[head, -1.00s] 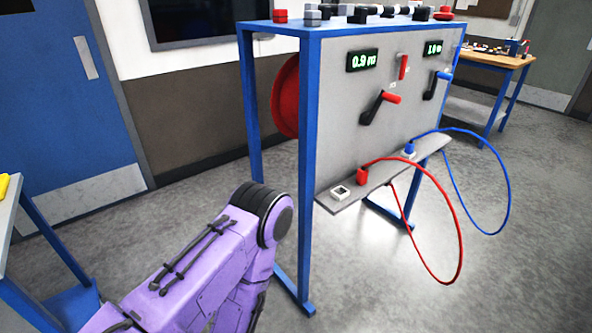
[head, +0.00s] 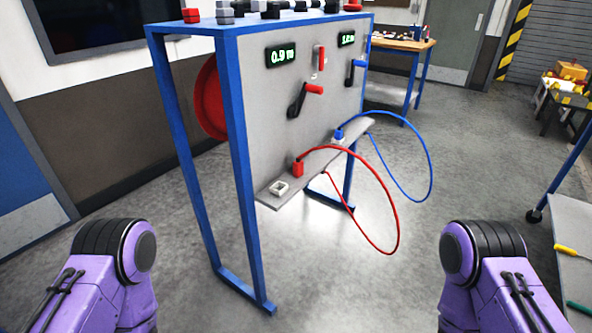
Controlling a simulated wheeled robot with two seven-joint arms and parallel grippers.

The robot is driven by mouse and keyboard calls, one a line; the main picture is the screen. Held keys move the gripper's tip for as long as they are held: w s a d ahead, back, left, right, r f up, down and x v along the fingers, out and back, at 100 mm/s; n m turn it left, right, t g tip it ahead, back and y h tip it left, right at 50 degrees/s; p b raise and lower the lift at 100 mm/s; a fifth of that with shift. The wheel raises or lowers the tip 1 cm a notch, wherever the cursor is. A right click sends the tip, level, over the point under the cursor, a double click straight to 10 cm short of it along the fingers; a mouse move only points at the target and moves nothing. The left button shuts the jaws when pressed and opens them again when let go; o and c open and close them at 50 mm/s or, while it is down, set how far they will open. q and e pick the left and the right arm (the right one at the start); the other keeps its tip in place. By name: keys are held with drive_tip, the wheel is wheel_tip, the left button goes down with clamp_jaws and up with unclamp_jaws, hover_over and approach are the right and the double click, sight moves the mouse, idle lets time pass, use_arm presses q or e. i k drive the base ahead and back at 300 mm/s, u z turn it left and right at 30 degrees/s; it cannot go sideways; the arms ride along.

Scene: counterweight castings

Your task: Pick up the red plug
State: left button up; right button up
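The red plug (head: 297,168) stands upright on the narrow grey shelf (head: 268,199) at the front of the blue-framed panel stand. A red cable (head: 384,190) loops from its top, out to the right and back under the shelf. A white square socket (head: 280,189), which looks empty, is just left of the red plug. The blue plug (head: 338,138) stands farther along the shelf with its own blue cable (head: 428,160). My two purple arms show at the lower left and lower right, well apart from the stand. Neither gripper is in the picture.
The panel (head: 290,110) carries displays, a black crank with a red handle (head: 304,98) and a red lever. A blue leg (head: 243,210) stands at the near left. A grey cart with screwdrivers (head: 575,240) is at the right. The floor before the shelf is clear.

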sight(297, 165)
drive_tip(key=z, duration=1.2)
drive_tip(key=i, duration=2.45)
drive_tip(key=u, duration=2.35)
